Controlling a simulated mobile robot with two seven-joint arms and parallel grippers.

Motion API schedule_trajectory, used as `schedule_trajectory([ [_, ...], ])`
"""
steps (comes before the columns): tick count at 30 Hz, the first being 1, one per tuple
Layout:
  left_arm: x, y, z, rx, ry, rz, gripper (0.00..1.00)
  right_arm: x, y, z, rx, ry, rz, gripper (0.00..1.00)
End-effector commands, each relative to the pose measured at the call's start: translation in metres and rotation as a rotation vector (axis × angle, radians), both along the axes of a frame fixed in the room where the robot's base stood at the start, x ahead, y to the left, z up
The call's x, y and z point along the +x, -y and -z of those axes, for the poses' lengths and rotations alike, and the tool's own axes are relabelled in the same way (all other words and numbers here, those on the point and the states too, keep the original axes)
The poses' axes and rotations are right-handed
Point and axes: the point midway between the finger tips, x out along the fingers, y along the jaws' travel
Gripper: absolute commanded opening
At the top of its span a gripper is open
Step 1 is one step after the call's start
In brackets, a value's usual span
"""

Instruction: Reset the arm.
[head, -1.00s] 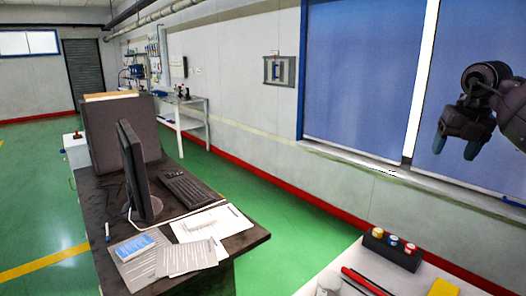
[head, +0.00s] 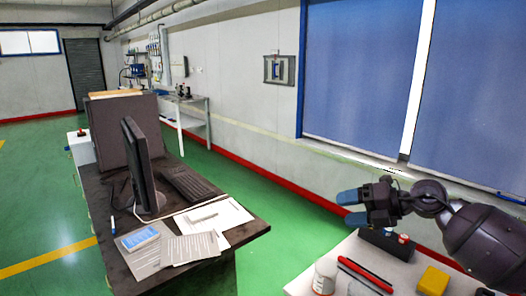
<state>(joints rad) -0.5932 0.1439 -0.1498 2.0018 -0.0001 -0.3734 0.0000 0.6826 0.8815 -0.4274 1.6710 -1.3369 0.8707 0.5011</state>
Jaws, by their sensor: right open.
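My right gripper (head: 352,208) shows in the head view at the right, its arm coming in from the right edge. Its blue fingertips point left and stand apart, with nothing between them. It is above the far edge of the white table (head: 305,281) at the lower right, in front of the black block (head: 385,243) that carries small coloured caps. The gripper hides part of that block. My left gripper is not in view.
On the white table are a white jar (head: 325,277), a red marker (head: 365,274) and a yellow block (head: 433,281). A dark desk (head: 125,262) with a monitor (head: 142,165), keyboard (head: 189,184) and papers (head: 190,248) stands left. Green floor lies between desk and wall.

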Motion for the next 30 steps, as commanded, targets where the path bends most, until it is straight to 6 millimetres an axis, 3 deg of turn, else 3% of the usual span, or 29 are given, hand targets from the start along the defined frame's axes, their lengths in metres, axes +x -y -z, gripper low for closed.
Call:
schedule_trajectory([
  [4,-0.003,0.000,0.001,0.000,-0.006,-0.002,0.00,-0.022,-0.027,0.008,0.307,0.009,0.083,0.65],
  [10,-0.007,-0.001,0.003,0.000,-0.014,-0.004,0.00,-0.044,-0.028,0.014,0.679,-0.026,0.308,0.65],
  [14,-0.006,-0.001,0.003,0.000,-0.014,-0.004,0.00,-0.058,-0.011,0.026,0.882,-0.081,0.510,0.65],
  [20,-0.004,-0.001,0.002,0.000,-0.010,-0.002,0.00,-0.087,0.029,0.065,1.116,-0.218,0.887,0.65],
  [26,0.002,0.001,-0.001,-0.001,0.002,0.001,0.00,-0.136,0.069,0.123,1.236,-0.420,1.307,0.65],
  [30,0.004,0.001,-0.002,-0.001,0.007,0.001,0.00,-0.187,0.088,0.168,1.246,-0.603,1.605,0.65],
])
